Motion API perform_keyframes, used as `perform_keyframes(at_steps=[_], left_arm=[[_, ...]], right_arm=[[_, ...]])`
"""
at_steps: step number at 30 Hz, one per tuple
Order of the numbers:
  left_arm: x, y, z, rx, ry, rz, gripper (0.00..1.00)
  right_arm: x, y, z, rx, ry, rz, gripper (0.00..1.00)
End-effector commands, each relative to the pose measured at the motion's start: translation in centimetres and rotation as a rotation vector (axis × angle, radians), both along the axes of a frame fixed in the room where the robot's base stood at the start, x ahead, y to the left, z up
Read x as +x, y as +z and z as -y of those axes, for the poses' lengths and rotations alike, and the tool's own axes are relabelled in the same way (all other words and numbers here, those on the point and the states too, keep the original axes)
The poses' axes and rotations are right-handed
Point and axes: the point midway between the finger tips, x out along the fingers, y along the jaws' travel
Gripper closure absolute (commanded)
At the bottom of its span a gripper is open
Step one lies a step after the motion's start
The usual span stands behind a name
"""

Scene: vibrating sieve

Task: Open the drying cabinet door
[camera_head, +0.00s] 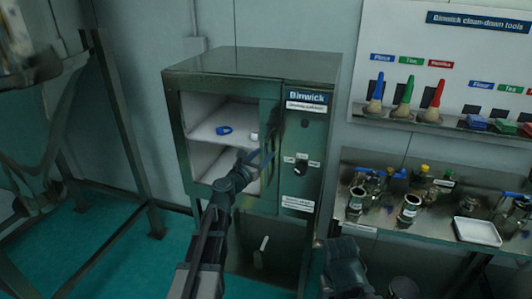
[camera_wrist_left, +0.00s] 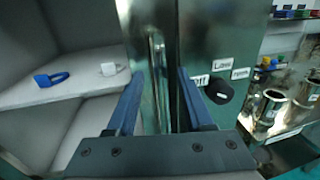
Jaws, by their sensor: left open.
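The drying cabinet (camera_head: 225,68) is a dark green metal box on a stand, marked Binwick. Its white inside shows at the left, with a blue item (camera_head: 223,130) and a small white item on the shelf. I cannot tell whether I see them through a window or an open front. A vertical metal handle (camera_wrist_left: 156,75) is on the green frame at the door's right side. My left gripper (camera_head: 262,156) is open at the cabinet front. In the left wrist view its blue fingers (camera_wrist_left: 158,95) are apart, with the handle between them. Contact cannot be told. My right gripper's fingers do not show.
A panel with a black knob (camera_head: 300,168) is right of the door. A bench (camera_head: 370,158) with jars and a white tray (camera_head: 477,231) stands further right, below a tool board (camera_head: 440,50). A dark metal frame (camera_head: 124,140) stands at the left, with open floor before the cabinet.

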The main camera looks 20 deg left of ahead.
Motion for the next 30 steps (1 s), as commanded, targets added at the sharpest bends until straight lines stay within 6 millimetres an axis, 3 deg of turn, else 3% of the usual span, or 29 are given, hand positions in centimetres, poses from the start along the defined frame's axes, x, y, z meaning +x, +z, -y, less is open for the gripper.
perform_keyframes(at_steps=[6,17,26,30], left_arm=[[2.1,0.0,0.5,0.0,-0.002,0.0,0.48],[2.3,0.0,0.6,0.0,-0.001,0.0,0.48],[2.3,0.0,0.6,0.0,-0.001,0.0,0.98],[2.3,0.0,0.6,0.0,-0.001,0.0,1.0]], right_arm=[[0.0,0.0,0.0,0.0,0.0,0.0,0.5],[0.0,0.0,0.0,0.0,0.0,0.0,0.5],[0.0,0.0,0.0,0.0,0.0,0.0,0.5],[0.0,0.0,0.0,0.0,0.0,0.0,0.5]])
